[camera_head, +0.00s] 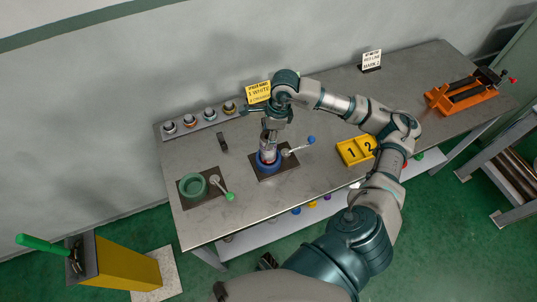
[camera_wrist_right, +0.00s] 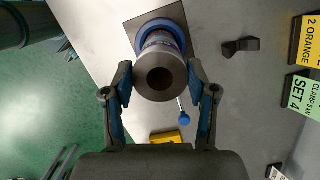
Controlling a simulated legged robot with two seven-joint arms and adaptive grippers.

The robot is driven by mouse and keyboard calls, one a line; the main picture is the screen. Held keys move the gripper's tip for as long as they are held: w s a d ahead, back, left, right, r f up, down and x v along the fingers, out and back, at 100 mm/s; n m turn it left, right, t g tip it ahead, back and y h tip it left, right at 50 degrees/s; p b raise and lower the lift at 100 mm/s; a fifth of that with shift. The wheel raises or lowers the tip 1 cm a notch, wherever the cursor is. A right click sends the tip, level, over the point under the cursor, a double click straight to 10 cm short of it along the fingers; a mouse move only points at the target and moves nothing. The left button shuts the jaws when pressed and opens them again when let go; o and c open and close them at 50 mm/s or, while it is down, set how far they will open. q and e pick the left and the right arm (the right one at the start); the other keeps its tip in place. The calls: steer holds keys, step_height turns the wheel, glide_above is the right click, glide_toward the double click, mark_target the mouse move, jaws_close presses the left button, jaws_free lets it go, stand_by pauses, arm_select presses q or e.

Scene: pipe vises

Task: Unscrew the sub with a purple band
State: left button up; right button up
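The sub (camera_head: 268,152) stands upright in the blue ring of a vise (camera_head: 267,165) on the table. In the right wrist view the sub (camera_wrist_right: 160,72) shows its dark open bore, with a purple band lower down near the blue ring (camera_wrist_right: 158,27). My right gripper (camera_head: 275,122) is above the sub and points down. In the wrist view its two fingers (camera_wrist_right: 159,82) stand apart on either side of the sub's upper end. The gaps are small, and I cannot tell whether a finger touches it. My left gripper is not in view.
A green ring vise (camera_head: 193,186) stands at the left. A rack (camera_head: 197,122) holds several small parts at the back. A yellow numbered tray (camera_head: 355,151) and an orange vise (camera_head: 462,96) lie right. A blue-knobbed handle (camera_head: 300,147) sticks out beside the sub.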

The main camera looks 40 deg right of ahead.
steer(key=shift+c, duration=0.4)
steer(key=n, duration=0.3)
steer(key=shift+f+g+b, duration=0.15)
steer(key=shift+g+b, duration=0.15)
steer(key=shift+b, duration=0.1)
steer(key=n+g+b, duration=0.1)
steer(key=n, duration=0.4)
steer(key=shift+a+n, duration=0.1)
steer(key=shift+n, duration=0.2)
steer(key=n+g+b, duration=0.1)
steer(key=n, duration=0.3)
steer(key=shift+w+n, duration=0.1)
steer(key=shift+n, duration=0.3)
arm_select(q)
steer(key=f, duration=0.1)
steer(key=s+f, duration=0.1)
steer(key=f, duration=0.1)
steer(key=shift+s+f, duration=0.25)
arm_select(e)
steer(key=shift+n, duration=0.5)
